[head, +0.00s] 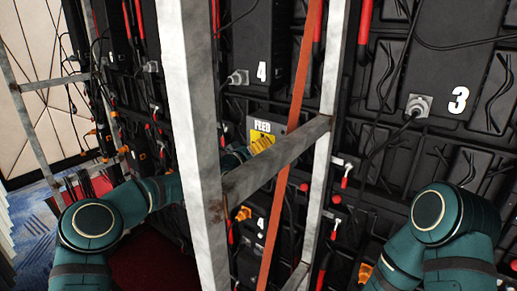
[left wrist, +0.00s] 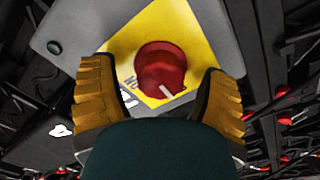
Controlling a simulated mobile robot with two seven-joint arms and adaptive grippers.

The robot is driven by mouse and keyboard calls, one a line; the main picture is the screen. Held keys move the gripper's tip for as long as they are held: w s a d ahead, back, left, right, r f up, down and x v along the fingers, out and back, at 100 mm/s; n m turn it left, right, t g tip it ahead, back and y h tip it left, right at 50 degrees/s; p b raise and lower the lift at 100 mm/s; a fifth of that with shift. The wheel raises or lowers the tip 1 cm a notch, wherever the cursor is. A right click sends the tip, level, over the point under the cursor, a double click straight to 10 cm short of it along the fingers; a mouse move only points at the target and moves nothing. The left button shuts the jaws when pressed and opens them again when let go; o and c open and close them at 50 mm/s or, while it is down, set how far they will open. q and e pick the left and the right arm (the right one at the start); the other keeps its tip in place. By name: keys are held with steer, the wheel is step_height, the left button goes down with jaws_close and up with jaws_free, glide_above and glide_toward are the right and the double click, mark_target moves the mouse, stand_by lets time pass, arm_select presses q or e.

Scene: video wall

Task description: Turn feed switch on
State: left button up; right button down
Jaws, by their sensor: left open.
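The feed switch is a red rotary knob (left wrist: 161,69) on a yellow plate (left wrist: 190,22) in the left wrist view. Its white pointer mark points to the lower right of that picture. The plate is on a grey box (head: 282,130) labelled FEED in the head view. My left gripper (left wrist: 157,78) is open, with one yellow finger on each side of the knob. I cannot tell whether the fingers touch it. In the head view this gripper (head: 261,142) is in front of the box and hides the knob. My right gripper is out of view.
A grey metal post (head: 186,100) and a slanted crossbar (head: 275,160) stand between the head camera and the box. An orange strap (head: 291,130) runs down beside it. Black panels with cables and red handles fill the wall. Blue patterned carpet (head: 35,225) lies at the left.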

arm_select(q)
steer(key=shift+w+d, duration=0.2)
steer(key=shift+w, duration=0.05)
steer(key=c, duration=1.2)
